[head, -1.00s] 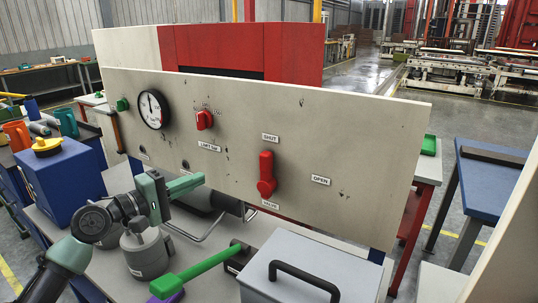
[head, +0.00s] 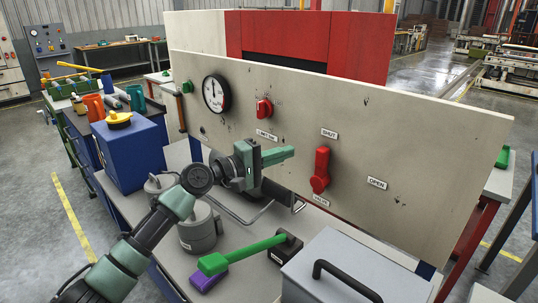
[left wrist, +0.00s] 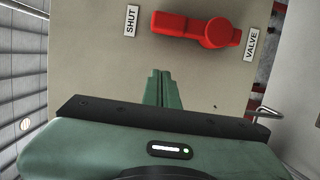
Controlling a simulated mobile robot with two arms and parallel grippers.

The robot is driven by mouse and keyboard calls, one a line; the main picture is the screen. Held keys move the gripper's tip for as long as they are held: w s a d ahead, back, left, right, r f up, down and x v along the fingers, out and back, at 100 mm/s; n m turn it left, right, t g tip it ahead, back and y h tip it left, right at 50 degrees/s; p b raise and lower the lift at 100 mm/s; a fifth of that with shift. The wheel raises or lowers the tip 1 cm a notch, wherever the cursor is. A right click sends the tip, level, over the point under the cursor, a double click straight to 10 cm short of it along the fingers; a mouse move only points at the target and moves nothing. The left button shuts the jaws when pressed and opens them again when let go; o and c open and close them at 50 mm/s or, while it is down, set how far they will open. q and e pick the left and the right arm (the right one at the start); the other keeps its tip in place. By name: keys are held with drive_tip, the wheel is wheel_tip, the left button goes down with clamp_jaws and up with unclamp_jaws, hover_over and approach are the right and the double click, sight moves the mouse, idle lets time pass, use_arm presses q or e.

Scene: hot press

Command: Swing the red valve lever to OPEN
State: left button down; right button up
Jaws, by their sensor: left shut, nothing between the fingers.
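The red valve lever (head: 321,170) is mounted on the beige panel (head: 440,140). Its handle points up toward the SHUT label (head: 329,133), and its round hub sits just above the VALVE label (head: 321,200). The OPEN label (head: 377,183) is to the right of the lever. My left gripper (head: 292,152) is shut and empty, left of the lever and apart from it. In the left wrist view the closed fingers (left wrist: 158,88) point toward the panel, below the red lever (left wrist: 197,29) in the picture. My right gripper is not in view.
A round gauge (head: 216,93) and a red knob (head: 264,109) are on the panel, left of the lever. The panel face around the OPEN label is clear.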

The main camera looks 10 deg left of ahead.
sight(321, 171)
use_arm(q)
drive_tip(key=shift+x, duration=1.15)
drive_tip(key=s+d+p, duration=0.2)
drive_tip(key=d+p, duration=0.1)
drive_tip(key=shift+s+d, duration=0.15)
drive_tip(key=shift+d, duration=0.1)
drive_tip(key=shift+s+d+r+m+p, duration=0.15)
drive_tip(key=shift+m+p, duration=0.2)
drive_tip(key=shift+m, duration=0.05)
